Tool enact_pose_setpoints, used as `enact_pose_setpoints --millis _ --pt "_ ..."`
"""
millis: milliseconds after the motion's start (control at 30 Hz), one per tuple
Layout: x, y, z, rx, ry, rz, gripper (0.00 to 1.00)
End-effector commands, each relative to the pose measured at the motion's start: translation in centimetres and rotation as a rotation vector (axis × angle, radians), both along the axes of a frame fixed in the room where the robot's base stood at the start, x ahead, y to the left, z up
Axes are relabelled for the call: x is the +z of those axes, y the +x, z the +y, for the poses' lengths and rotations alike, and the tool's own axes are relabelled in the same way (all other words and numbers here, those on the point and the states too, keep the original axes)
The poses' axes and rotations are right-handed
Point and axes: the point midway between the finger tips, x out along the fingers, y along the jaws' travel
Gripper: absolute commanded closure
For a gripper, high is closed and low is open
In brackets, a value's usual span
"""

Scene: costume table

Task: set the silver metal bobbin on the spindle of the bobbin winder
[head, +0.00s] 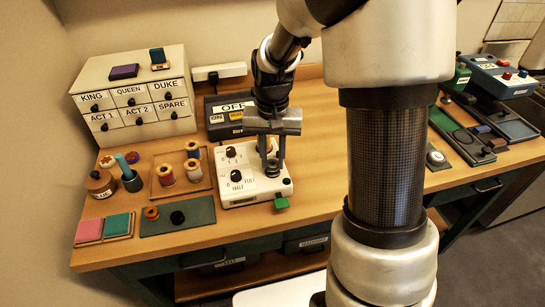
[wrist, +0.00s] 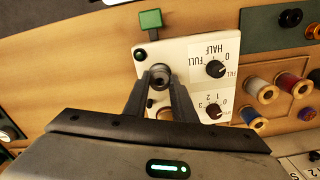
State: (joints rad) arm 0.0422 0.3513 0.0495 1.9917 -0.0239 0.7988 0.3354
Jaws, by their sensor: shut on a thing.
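The bobbin winder is a cream box (head: 232,190) with dark knobs and a green lever (head: 282,203) at its front right; it also shows in the wrist view (wrist: 190,50). My gripper (head: 272,168) points down over the right part of the winder. Its fingers are shut on the silver metal bobbin (wrist: 160,76), a small grey ring with a dark centre between the fingertips. In the head view the bobbin is small and dark, close above the winder's top. The spindle is hidden by the bobbin and fingers, and I cannot tell whether the bobbin is around it.
A dark green mat (head: 195,213) left of the winder bears a black bobbin (head: 177,218) and an orange one (head: 151,213). Thread spools stand in a wooden tray (head: 157,188). A dark box marked OFF (head: 230,105) stands behind. A labelled drawer cabinet (head: 150,70) is at back left.

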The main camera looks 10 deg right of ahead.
Motion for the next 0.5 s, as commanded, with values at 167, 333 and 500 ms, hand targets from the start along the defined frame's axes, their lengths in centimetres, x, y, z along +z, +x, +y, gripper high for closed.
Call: enact_pose_setpoints --millis 167,333,500 --pt "-0.05 0.0 0.01 0.0 0.0 0.0 0.97" --pt "-0.31 -0.01 0.01 0.0 0.0 0.0 0.97" --pt "-0.66 -0.01 0.01 0.0 0.0 0.0 0.97"
